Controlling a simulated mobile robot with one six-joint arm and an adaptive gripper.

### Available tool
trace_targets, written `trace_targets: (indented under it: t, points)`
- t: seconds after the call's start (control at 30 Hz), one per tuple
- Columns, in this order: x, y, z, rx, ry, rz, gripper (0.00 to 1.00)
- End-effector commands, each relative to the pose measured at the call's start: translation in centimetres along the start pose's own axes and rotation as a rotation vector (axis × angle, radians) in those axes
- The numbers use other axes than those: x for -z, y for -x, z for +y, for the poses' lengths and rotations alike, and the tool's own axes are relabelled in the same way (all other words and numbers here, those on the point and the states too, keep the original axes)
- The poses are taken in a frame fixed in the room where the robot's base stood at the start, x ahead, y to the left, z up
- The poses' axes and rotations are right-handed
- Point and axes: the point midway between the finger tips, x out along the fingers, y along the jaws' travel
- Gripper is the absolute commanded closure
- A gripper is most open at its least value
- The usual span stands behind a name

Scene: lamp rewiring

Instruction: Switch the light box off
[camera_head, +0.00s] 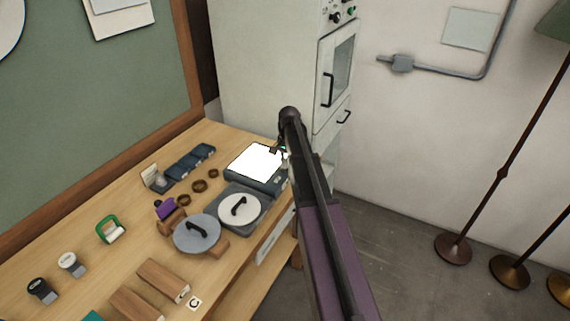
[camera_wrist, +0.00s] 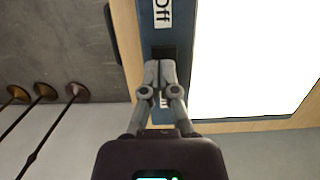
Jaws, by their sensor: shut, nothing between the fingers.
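The light box (camera_head: 257,164) sits at the far right end of the wooden bench, its white panel brightly lit. In the wrist view its glowing panel (camera_wrist: 250,60) fills the right side, beside a blue casing strip (camera_wrist: 163,35) with an "Off" label (camera_wrist: 163,12) at the top. A second label lower on the strip is partly covered by my fingers. A dark switch (camera_wrist: 162,52) lies between the labels. My gripper (camera_wrist: 160,66) is shut and empty, its fingertips at or just over the switch; contact cannot be told. In the head view my arm hides the box's right edge.
A grey device with a white round lid (camera_head: 240,208) and a grey round lid (camera_head: 198,232) stand close in front of the box. Dark blue trays (camera_head: 190,161) lie left of it. A tall white cabinet (camera_head: 265,60) rises behind; floor lamps (camera_head: 453,249) stand right.

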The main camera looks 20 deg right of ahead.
Motion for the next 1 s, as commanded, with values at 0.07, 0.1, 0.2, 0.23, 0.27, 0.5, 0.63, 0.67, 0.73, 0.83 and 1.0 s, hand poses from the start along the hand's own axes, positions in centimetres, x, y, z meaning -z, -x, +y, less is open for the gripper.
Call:
trace_targets:
  t: [0.07,0.1,0.2,0.23,0.27,0.5,0.63,0.67,0.73,0.83,1.0]
  points:
    - [0.00,-0.19,0.00,0.000,0.000,0.000,1.00]
    - [0.00,-0.20,0.00,0.000,0.000,0.000,1.00]
    - [0.00,-0.18,0.01,0.000,0.000,0.000,1.00]
    - [0.00,-0.18,0.01,0.000,0.000,0.000,1.00]
    - [0.01,-0.17,0.01,0.000,0.000,0.000,1.00]
    - [-0.06,-0.26,0.06,0.000,-0.001,0.007,1.00]
    - [-0.33,-0.73,0.12,0.000,0.000,0.048,1.00]
    - [-0.41,-0.88,0.15,-0.001,0.000,0.063,1.00]
    - [-0.22,-0.85,0.11,-0.001,-0.002,0.083,1.00]
    - [-0.12,-0.80,0.06,-0.001,-0.002,0.082,1.00]
    - [0.03,-0.77,0.04,-0.001,-0.003,0.083,1.00]
